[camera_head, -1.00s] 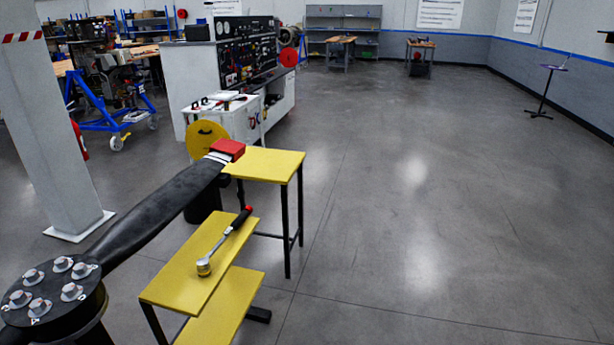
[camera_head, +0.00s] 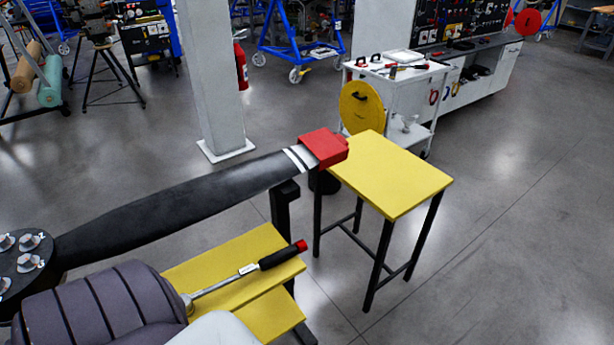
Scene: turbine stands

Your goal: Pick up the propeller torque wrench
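The propeller torque wrench (camera_head: 236,278) lies on a low yellow stand (camera_head: 217,254) at the lower middle. Its black handle with a red end points to the upper right. Its shaft is silver, and its head is mostly hidden behind my grey arm, which comes in from the lower left. The black propeller (camera_head: 170,208) stretches above the stand, with a red cover on its tip and a hub with several bolts at the left edge. Neither of my grippers is in view.
A taller yellow table (camera_head: 393,172) with black legs stands right of the wrench and looks empty. A grey pillar (camera_head: 212,80) stands behind the propeller. A white tool cart (camera_head: 398,95) and a yellow disc (camera_head: 361,108) are further back. The floor at the right is clear.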

